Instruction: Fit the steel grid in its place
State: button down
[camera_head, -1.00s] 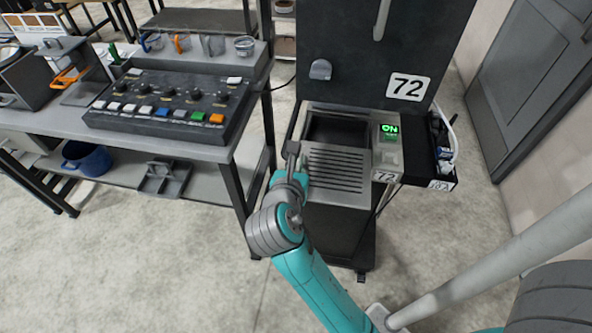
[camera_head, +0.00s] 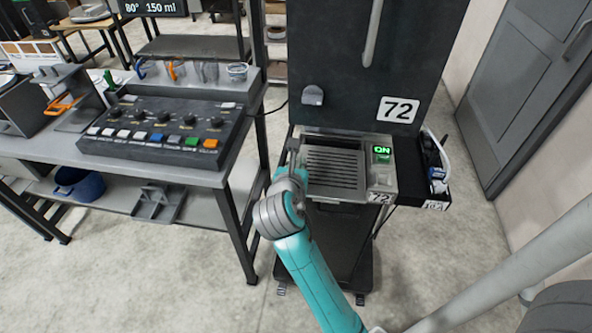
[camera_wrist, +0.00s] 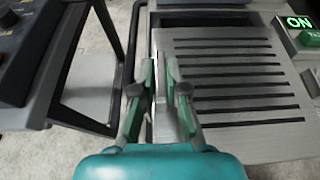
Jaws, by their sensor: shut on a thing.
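The steel grid (camera_head: 334,168) is a flat slotted plate at the front of dispenser 72. In the head view it lies over the tray opening of the dispenser's drip bay (camera_head: 378,196), roughly level. In the wrist view the grid (camera_wrist: 235,75) fills the right half, with a dark gap along its far edge. My gripper (camera_head: 291,152) is at the grid's left edge. In the wrist view its fingers (camera_wrist: 166,88) are closed on that left edge. Whether the grid rests fully in its seat cannot be told.
A green ON display (camera_head: 382,151) sits right of the grid. A black side shelf (camera_head: 434,180) with small items is further right. A control panel (camera_head: 165,127) with knobs and coloured buttons stands on the table at left. Floor in front is clear.

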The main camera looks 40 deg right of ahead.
aim_at(301, 152)
jog(key=shift+w+d, duration=1)
jog(key=shift+d, duration=0.3)
jog(key=shift+w+d, duration=1)
jog(key=shift+d, duration=0.3)
jog(key=shift+a, duration=0.1)
jog(key=shift+f, duration=0.8)
jog(key=c, duration=1.1)
grip_release()
jog(key=shift+c, duration=0.2)
jog(key=shift+s, duration=0.1)
jog(key=v, duration=1.2)
jog(key=shift+r, duration=0.1)
